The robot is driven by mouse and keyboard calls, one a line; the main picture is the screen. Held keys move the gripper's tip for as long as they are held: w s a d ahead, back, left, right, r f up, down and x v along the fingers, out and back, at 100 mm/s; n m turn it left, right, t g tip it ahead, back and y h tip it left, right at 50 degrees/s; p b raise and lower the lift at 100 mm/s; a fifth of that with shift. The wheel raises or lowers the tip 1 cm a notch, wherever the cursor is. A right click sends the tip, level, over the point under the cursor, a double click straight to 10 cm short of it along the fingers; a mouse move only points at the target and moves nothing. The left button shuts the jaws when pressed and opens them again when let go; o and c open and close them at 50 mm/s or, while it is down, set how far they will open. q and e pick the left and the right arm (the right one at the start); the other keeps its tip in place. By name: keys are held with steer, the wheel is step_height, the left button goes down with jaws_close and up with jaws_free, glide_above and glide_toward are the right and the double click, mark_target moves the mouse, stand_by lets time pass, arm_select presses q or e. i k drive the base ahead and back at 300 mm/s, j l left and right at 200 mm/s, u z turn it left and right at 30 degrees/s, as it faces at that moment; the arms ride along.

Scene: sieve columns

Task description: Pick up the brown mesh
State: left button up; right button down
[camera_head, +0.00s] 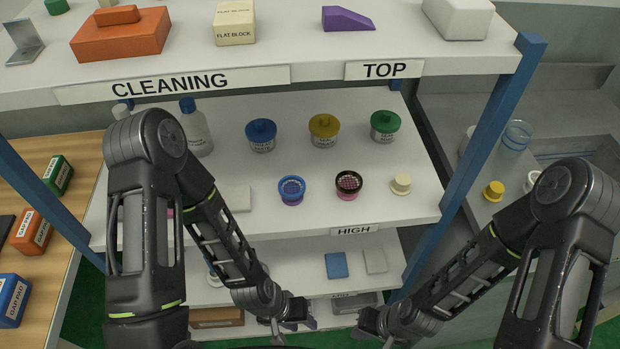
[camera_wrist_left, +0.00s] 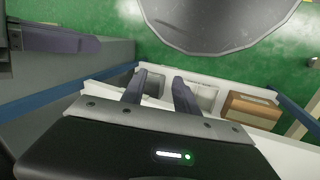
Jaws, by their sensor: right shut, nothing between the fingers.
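The brown mesh (camera_head: 348,183) is a round sieve with a dark brown rim and a pinkish mesh top, over a pink lower part. It stands upright on the middle white shelf, right of a blue mesh (camera_head: 291,188). My left gripper (camera_head: 296,322) is low in front of the shelves, well below the mesh and apart from it. In the left wrist view its two fingers (camera_wrist_left: 159,80) are spread with nothing between them. My right gripper (camera_head: 367,322) is also low in front of the shelves, shut and empty, apart from the mesh.
Blue-, yellow- and green-lidded jars (camera_head: 323,130) stand behind the meshes. A cream knob-topped piece (camera_head: 400,184) is right of the brown mesh. The top shelf (camera_head: 300,60) overhangs above; a blue post (camera_head: 492,125) bounds the right. Shelf surface in front of the meshes is mostly clear.

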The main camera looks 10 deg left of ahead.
mark_target(347, 191)
steer(key=z, duration=1.9)
steer(key=l+u, duration=0.1)
steer(key=u, duration=0.25)
steer(key=l+u, duration=0.1)
steer(key=u, duration=0.3)
steer(key=l+u, duration=0.15)
steer(key=u, duration=0.2)
steer(key=l+u, duration=0.15)
steer(key=l, duration=0.4)
steer(key=l+u, duration=0.2)
steer(key=l, duration=0.3)
steer(key=k+l+u, duration=0.15)
steer(key=l, duration=0.35)
steer(key=k+l+u, duration=0.2)
steer(key=l, duration=0.35)
steer(key=i+j, duration=0.3)
steer(key=i, duration=0.2)
